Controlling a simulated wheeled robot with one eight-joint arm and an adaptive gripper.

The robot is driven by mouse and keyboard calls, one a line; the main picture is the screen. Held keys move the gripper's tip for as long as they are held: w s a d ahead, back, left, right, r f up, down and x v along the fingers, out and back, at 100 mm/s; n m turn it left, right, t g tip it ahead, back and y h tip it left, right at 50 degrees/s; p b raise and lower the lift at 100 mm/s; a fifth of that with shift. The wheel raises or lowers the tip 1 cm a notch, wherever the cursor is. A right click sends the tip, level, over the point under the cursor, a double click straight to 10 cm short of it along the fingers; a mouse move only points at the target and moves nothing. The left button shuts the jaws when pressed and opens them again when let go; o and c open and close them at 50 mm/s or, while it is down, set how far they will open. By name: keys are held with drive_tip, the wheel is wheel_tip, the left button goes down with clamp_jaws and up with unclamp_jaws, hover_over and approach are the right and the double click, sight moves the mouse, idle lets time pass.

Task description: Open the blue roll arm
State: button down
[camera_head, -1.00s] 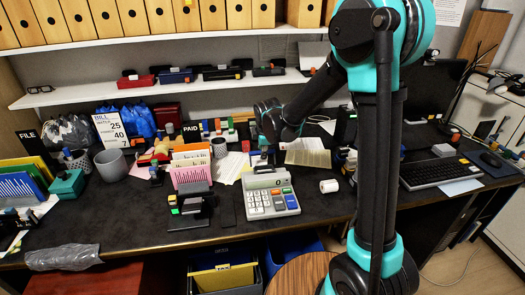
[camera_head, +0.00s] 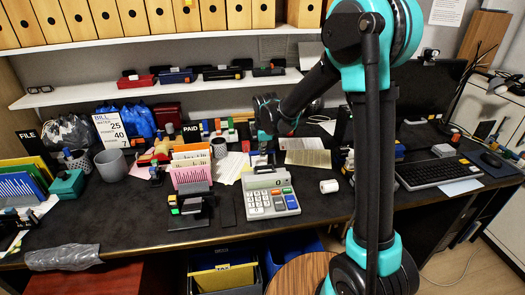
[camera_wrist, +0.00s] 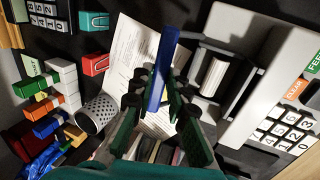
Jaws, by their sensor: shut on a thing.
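The calculator (camera_head: 270,194), a light grey machine with coloured keys, stands on the desk. It also shows at the right of the wrist view (camera_wrist: 282,100), with a dark bracket (camera_wrist: 239,68) and a white roll (camera_wrist: 212,76) at its back. The blue roll arm (camera_wrist: 160,72) is a narrow blue bar beside that bracket. My gripper (camera_wrist: 158,86) is shut on the blue bar, with a dark finger on each side.
A pink-fronted file rack (camera_head: 190,174), a mesh cup (camera_wrist: 96,113) and paper sheets (camera_head: 308,158) are close by. A loose white roll (camera_head: 329,186) lies right of the calculator. A black stand (camera_head: 190,208) is to its left. A shelf (camera_head: 160,88) runs above the desk.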

drive_tip(key=g, duration=0.1)
drive_tip(key=w, duration=0.1)
drive_tip(key=f+g, duration=0.1)
drive_tip(key=shift+w+a+g+h, duration=0.25)
drive_tip(key=shift+w+g+h, duration=0.05)
drive_tip(key=shift+w, duration=0.1)
drive_tip(key=shift+w+a+f+g+h, duration=0.1)
drive_tip(key=shift+w+f+g+h, duration=0.3)
drive_tip(key=shift+g, duration=0.9)
drive_tip(key=shift+w+f, duration=0.1)
drive_tip(key=c, duration=1.5)
unclamp_jaws()
drive_tip(key=r, duration=0.4)
drive_tip(key=w+r, duration=0.1)
drive_tip(key=r, duration=0.3)
drive_tip(key=w+r, duration=0.1)
drive_tip(key=r, duration=0.2)
drive_tip(key=shift+a+r, duration=0.25)
drive_tip(key=shift+r, duration=0.15)
